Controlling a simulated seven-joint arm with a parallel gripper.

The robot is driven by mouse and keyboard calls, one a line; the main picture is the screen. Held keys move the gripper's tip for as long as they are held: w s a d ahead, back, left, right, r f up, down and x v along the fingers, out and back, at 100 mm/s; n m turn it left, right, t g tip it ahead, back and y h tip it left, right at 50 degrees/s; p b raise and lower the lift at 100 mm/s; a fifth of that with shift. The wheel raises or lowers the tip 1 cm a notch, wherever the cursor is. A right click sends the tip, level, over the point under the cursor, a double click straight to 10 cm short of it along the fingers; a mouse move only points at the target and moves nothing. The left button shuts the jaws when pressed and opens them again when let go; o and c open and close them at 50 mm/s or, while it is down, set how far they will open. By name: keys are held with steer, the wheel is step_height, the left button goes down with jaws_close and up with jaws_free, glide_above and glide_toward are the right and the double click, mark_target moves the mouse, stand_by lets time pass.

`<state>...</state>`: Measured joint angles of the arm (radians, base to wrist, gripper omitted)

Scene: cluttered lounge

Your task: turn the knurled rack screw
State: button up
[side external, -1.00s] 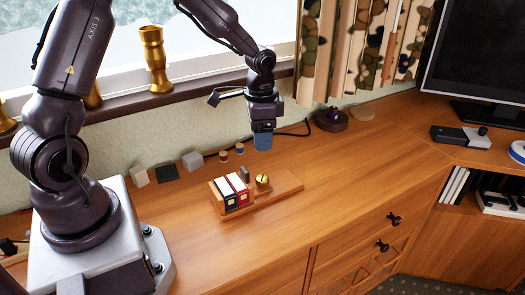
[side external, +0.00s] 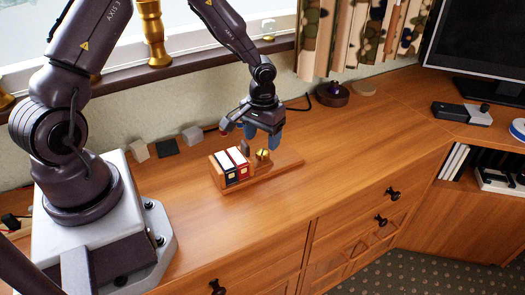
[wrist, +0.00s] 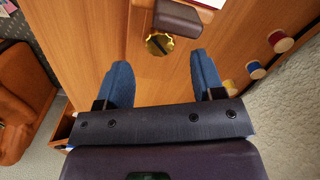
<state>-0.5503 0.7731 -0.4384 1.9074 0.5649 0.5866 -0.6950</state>
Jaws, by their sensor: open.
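The knurled rack screw (side external: 263,155) is a round gold knob on the wooden rack (side external: 285,165), just right of two upright books (side external: 230,165). In the wrist view the gold screw (wrist: 159,44) has a notched rim and a dark slot across its face. My gripper (side external: 261,140) is above the rack and close to the screw, its blue fingers pointing down. In the wrist view my gripper (wrist: 160,75) is open and empty; the screw lies just beyond the fingertips, roughly centred between them, with no visible contact. A dark block (wrist: 177,17) stands beside the screw.
Several coloured spools (wrist: 257,70) lie on the right in the wrist view. A dark round object (side external: 332,94) sits farther back. The desktop in front is clear.

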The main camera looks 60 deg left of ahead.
mark_target(263, 153)
step_height(263, 153, down, 5)
steer(key=shift+f, duration=0.1)
stand_by(0.3)
steer(key=c, duration=0.9)
